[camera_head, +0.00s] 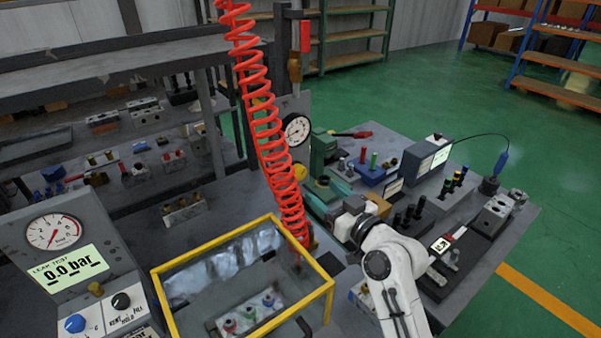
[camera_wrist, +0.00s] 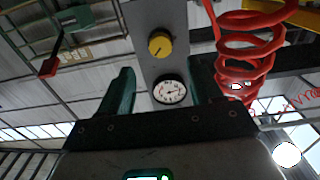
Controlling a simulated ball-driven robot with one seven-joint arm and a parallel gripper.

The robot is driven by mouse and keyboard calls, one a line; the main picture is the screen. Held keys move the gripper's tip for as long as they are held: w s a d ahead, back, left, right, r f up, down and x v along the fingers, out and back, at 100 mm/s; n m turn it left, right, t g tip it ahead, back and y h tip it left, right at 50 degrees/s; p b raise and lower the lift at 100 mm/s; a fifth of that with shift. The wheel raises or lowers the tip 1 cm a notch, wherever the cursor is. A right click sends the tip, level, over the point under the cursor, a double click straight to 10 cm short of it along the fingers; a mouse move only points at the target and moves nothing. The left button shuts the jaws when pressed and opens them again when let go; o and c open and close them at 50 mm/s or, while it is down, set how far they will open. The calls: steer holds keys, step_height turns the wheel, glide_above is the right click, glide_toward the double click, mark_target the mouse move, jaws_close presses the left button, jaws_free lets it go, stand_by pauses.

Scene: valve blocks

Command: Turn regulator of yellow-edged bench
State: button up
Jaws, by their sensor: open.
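A round yellow regulator knob (camera_head: 300,172) sits on a grey upright panel below a white dial gauge (camera_head: 297,130), partly behind the red coiled hose. The yellow-edged frame (camera_head: 211,243) of the bench is in front of it. In the wrist view, the knob (camera_wrist: 160,44) appears above the gauge (camera_wrist: 170,91), so that view looks inverted. My gripper (camera_wrist: 160,66) is open and empty, its two teal fingers apart, with the knob and gauge seen between them. The knob looks beyond the fingertips, not held. In the head view my white arm reaches in from the lower right.
A red coiled hose (camera_head: 268,130) hangs close beside the panel and appears right of my fingers in the wrist view. A second bench (camera_head: 510,225) on the right is crowded with a green vise, blocks and meters. A 0.0 bar tester (camera_head: 70,262) stands at the left.

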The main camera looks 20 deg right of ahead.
mark_target(301, 175)
steer(key=p+x, duration=0.1)
steer(key=x, duration=0.8)
steer(key=shift+p, duration=0.35)
steer(key=c, duration=1)
